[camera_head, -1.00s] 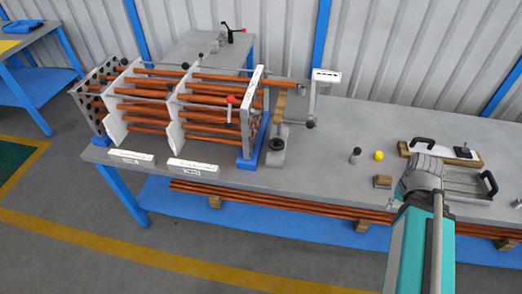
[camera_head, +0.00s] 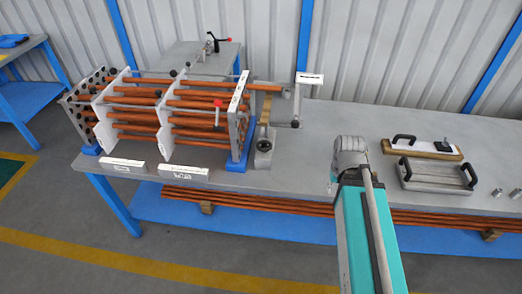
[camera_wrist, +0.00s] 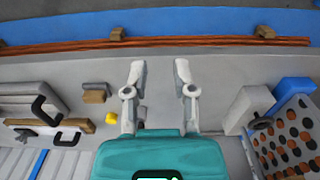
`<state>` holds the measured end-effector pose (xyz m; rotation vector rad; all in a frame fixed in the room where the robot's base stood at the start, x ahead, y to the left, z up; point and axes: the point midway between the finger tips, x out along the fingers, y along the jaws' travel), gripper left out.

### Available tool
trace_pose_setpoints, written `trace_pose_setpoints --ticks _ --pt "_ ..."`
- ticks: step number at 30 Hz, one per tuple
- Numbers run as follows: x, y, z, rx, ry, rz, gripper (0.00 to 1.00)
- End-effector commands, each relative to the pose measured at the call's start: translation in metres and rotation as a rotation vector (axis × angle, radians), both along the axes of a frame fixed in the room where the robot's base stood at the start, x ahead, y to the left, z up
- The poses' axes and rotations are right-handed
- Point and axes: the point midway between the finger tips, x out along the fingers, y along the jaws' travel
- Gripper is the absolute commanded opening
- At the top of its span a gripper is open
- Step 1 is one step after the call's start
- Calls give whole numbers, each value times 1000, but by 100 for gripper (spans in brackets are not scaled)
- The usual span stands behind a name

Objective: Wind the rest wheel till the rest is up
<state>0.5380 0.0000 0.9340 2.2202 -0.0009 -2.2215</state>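The rest (camera_head: 263,157) is a grey stand on the bench by the right end of the tube bundle, with a tan upright piece above it. A small dark round wheel or knob (camera_head: 264,146) is on its front; its turn cannot be read. In the wrist view a grey block (camera_wrist: 245,106) with a dark knob (camera_wrist: 262,123) appears at the right, seemingly the same stand. My gripper (camera_wrist: 158,75) is open and empty, its fingers apart over bare bench left of that block. In the head view my arm hides the fingers, well right of the rest.
The tube bundle (camera_head: 165,118) with white plates fills the left bench. A crank-like bracket (camera_head: 298,98) stands behind the rest. Handled plates (camera_head: 438,176) lie at the right. A yellow piece (camera_wrist: 111,118) and a wood block (camera_wrist: 95,95) are left of my gripper. The bench between rest and arm is clear.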

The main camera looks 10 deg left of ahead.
Motion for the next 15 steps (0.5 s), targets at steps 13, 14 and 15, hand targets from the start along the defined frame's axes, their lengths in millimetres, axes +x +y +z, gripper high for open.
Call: trace_pose_setpoints --ticks 13,14,15 --pt "1 1 -1 3 0 0 34" --pt "1 1 -2 7 1 0 34" --pt "3 2 -4 13 2 0 34"
